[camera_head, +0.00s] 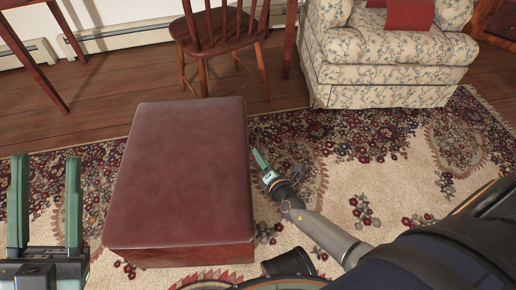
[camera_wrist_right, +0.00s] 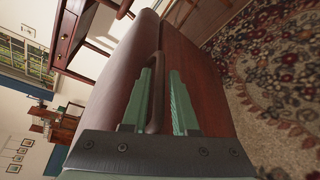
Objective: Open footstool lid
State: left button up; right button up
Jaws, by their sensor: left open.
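The footstool (camera_head: 190,257) is a dark red box on the rug, with its padded leather lid (camera_head: 185,165) lying flat and closed. My right gripper (camera_head: 262,162) is low at the footstool's right side. In the right wrist view, its two green fingers (camera_wrist_right: 162,98) stand on either side of a thin brown handle (camera_wrist_right: 155,105) on the footstool's side, with a visible gap by the right finger. Whether the other finger touches the handle is unclear. My left gripper (camera_head: 45,205) is open and empty, apart from the footstool, at the left edge.
A wooden chair (camera_head: 215,30) stands behind the footstool, and a floral armchair (camera_head: 385,60) stands at the back right. Wooden table legs (camera_head: 30,55) are at the back left. The patterned rug (camera_head: 400,160) right of the footstool is clear except for my right arm.

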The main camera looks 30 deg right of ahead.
jog(key=shift+w, duration=0.2)
grip_shut()
dwell(1.5)
